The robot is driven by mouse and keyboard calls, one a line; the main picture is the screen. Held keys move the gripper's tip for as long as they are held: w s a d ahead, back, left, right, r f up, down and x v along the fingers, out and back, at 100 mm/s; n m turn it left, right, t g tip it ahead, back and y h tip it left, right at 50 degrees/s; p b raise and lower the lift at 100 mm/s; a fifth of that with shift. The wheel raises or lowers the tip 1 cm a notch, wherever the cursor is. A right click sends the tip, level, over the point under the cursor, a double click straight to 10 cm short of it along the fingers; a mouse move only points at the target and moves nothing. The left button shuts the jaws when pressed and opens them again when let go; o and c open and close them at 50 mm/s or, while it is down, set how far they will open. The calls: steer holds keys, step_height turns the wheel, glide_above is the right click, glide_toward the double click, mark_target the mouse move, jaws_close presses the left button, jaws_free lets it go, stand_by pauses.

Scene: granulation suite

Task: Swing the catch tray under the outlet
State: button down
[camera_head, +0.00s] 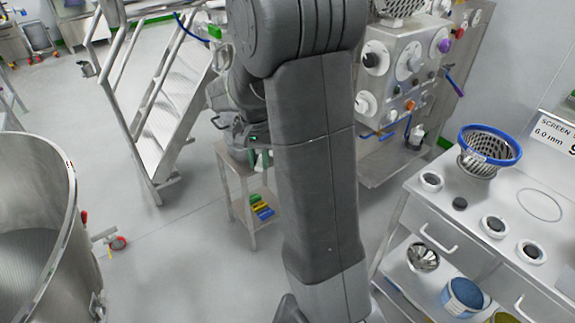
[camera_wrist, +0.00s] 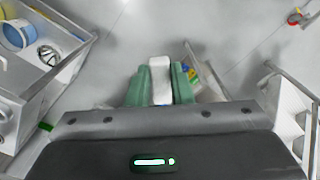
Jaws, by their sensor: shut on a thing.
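My gripper (camera_wrist: 160,85) has green fingers and is shut on a pale white, upright-looking piece (camera_wrist: 160,78) in the wrist view. I cannot tell whether this piece belongs to the catch tray. In the head view my gripper (camera_head: 257,160) is mostly hidden behind my dark arm, above a small metal stand (camera_head: 235,183). The catch tray and the outlet cannot be made out for sure in either view. The machine with the knobbed panel (camera_head: 405,65) stands behind and right of my arm, partly covered by it.
A metal stair (camera_head: 170,110) stands left of my gripper. A large steel drum (camera_head: 50,190) fills the left edge. A steel bench (camera_head: 470,225) with a blue-rimmed screen basket (camera_head: 488,148) is at right. The floor between drum and stand is mostly clear.

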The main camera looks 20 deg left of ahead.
steer(key=w+a+m+p, duration=0.1)
steer(key=w+a, duration=0.1)
steer(key=a, duration=0.5)
steer(key=shift+a+m, duration=0.2)
steer(key=shift+m, duration=0.1)
steer(key=shift+w, duration=0.15)
steer(key=c, duration=1.3)
jaws_free()
step_height(320, 180, up, 14)
steer(key=shift+f+b, duration=0.1)
steer(key=shift+b, duration=0.45)
step_height(320, 180, down, 14)
steer(key=shift+d+r+p, duration=0.1)
steer(key=shift+p, duration=0.45)
